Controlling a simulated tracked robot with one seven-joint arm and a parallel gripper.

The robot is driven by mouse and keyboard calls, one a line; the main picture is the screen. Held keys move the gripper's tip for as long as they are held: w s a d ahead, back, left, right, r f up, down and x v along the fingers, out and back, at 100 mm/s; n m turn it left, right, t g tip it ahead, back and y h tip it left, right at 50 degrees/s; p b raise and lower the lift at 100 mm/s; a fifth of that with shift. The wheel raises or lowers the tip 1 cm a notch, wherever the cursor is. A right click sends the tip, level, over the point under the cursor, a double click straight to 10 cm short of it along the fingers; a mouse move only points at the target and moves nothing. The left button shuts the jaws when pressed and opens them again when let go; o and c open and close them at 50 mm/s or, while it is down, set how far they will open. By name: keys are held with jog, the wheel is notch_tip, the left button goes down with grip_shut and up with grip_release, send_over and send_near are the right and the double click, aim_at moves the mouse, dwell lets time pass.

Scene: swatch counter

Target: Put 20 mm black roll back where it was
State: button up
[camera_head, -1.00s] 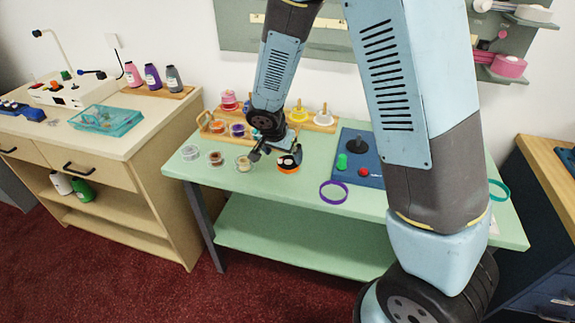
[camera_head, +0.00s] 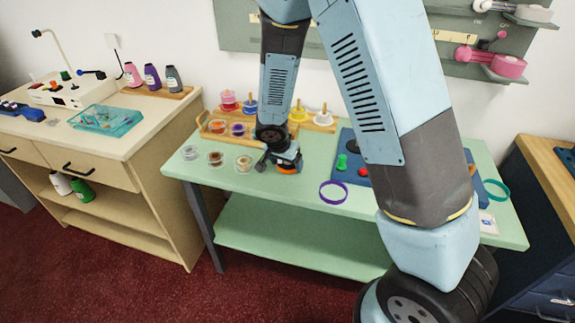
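A low roll with a dark top and an orange lower edge (camera_head: 287,170) sits on the green table (camera_head: 230,190), near its front left. I take it for the black roll; no size label is legible. My gripper (camera_head: 280,162) is low over this roll and hides most of its top. The fingers look spread, one left of the roll with a gap and one at its right side; contact is not clear. A wooden tray (camera_head: 206,131) behind holds several coloured rolls and posts with spools.
Several clear-cased rolls (camera_head: 215,158) stand left of my gripper. A purple ring (camera_head: 333,192) lies to the right, by a blue board (camera_head: 350,150) with a green knob and a red button. A teal ring (camera_head: 496,189) lies far right.

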jog(key=c, duration=0.7)
jog(key=shift+r, duration=0.1)
jog(key=shift+r, duration=0.65)
jog(key=s+a+r, duration=0.1)
jog(key=s+r, duration=0.2)
jog(key=s, duration=0.1)
jog(key=s+a+r, duration=0.2)
jog(key=s+r, duration=0.2)
jog(key=s+a+r, duration=0.2)
jog(key=s+r, duration=0.2)
jog(key=s, duration=0.1)
jog(key=shift+r, duration=0.25)
